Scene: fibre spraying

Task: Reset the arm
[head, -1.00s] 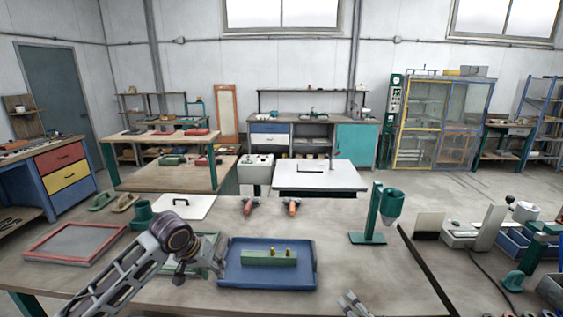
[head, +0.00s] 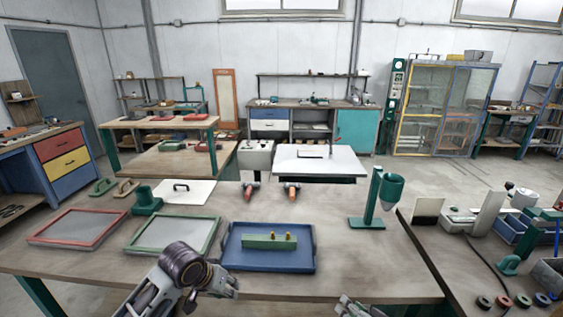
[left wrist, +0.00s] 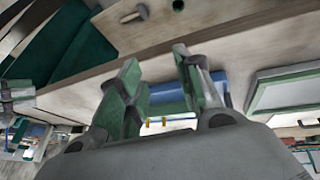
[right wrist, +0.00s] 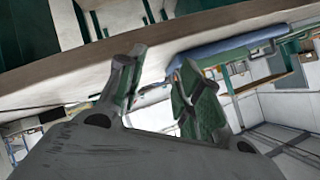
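My left gripper (head: 226,284) is low over the front edge of the worktable (head: 350,270), in front of the blue tray. In the left wrist view its two fingers (left wrist: 160,82) stand apart with nothing between them. My right gripper (head: 358,307) shows only at the bottom edge of the head view. In the right wrist view its fingers (right wrist: 160,78) are also apart and empty. The blue tray (head: 310,262) holds a green block (head: 262,242) with small brass-coloured pieces on top.
A red-framed screen (head: 75,228) and a green-framed screen (head: 170,233) lie left of the tray. A green stand with a cup (head: 372,200) rises at the back right.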

